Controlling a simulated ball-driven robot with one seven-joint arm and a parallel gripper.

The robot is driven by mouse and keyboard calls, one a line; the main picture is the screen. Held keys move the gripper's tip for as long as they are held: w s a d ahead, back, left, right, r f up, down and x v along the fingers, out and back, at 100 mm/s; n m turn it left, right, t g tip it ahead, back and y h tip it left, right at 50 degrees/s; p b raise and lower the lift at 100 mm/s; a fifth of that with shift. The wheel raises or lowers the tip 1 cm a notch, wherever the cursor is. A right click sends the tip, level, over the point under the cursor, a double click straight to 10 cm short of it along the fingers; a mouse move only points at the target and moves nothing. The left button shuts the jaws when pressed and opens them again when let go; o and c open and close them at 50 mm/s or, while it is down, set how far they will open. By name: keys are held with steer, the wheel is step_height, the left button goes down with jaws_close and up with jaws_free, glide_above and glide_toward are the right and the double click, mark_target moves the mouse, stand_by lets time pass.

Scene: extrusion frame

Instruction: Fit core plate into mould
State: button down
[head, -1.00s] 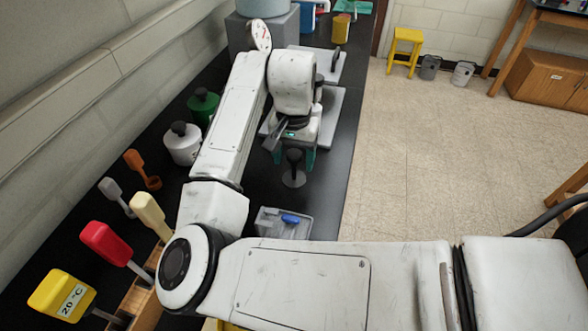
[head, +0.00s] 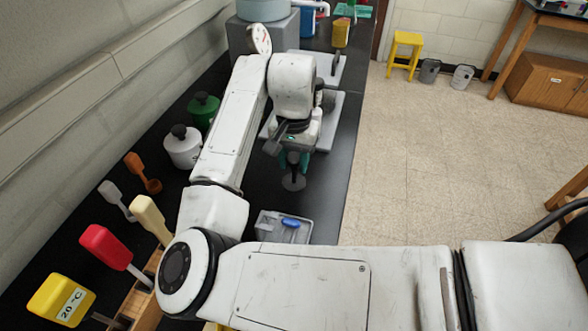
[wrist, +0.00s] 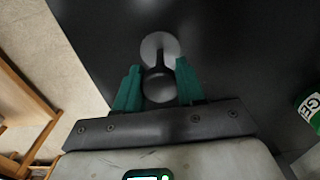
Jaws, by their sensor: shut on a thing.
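The core plate appears to be a grey disc with a black stem and round knob; the disc (head: 293,183) is low in front of my gripper on the black bench, and it also shows in the wrist view (wrist: 160,43). My gripper (head: 294,160) has teal fingers, which also show in the wrist view (wrist: 158,84). They are shut on the black knob, one finger on each side. Whether the disc touches the bench is unclear. I cannot tell for sure which thing is the mould; a flat grey plate (head: 335,108) lies partly behind my wrist.
A grey tray (head: 268,221) with a blue item (head: 291,222) stands nearer. White (head: 183,148) and green (head: 204,109) bottles stand left by the wall. Coloured-handled tools (head: 105,246) stand nearer left. Another grey plate (head: 325,62) lies farther back. Bare bench lies around the disc.

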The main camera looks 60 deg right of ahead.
steer(key=shift+r, duration=0.15)
steer(key=shift+r, duration=0.3)
steer(key=s+d+r+b, duration=0.1)
steer(key=s+d+r, duration=0.3)
steer(key=s+r, duration=0.8)
steer(key=shift+s, duration=0.7)
steer(key=shift+r, duration=0.1)
